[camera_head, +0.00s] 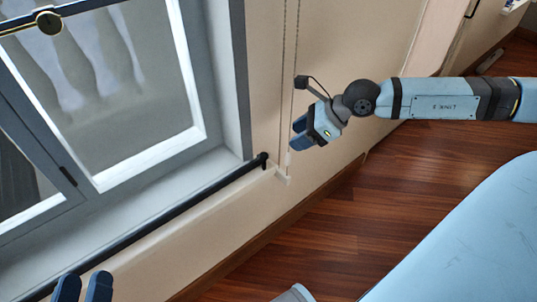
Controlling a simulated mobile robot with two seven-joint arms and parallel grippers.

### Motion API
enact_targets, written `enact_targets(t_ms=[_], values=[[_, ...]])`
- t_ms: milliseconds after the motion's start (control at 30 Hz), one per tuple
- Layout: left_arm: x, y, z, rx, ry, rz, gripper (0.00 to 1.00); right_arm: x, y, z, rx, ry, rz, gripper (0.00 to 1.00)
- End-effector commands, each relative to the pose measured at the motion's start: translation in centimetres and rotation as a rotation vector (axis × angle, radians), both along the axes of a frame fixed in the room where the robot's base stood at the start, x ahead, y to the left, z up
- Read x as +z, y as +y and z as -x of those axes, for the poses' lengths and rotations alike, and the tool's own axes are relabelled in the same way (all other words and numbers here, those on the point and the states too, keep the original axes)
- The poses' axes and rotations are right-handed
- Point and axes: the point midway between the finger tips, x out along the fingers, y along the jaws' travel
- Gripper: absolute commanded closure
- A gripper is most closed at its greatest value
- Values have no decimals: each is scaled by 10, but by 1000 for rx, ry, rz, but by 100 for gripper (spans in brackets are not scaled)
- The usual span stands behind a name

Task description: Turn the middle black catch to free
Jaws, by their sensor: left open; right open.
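A window with a grey frame (178,75) fills the left of the head view. A small black fitting (68,176) sits on its frame at the lower left. A round black knob (50,22) on a dark bar shows at the top left. I cannot tell which of these, if either, is the middle black catch. Two blue fingertips of my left gripper (83,287) show at the bottom left edge, apart and empty, below the window. My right gripper (300,134) is open and empty in front of the beige wall, right of the window and apart from it.
A black rail (150,222) runs along below the window. Hanging cords (284,80) pass close by my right gripper, down to a small pale bracket (283,176). The wooden floor (330,225) is clear at the lower middle.

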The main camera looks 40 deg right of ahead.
Motion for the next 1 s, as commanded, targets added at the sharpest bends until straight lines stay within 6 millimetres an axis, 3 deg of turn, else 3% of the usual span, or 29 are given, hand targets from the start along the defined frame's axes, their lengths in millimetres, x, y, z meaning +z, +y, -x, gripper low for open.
enact_targets(t_ms=[533,1000], values=[[-41,-3,0,-38,106,-59,51,-63,45,-44,-1,-1,-4,50],[-47,-3,0,-47,131,-73,51,-73,52,-51,0,1,-1,50]])
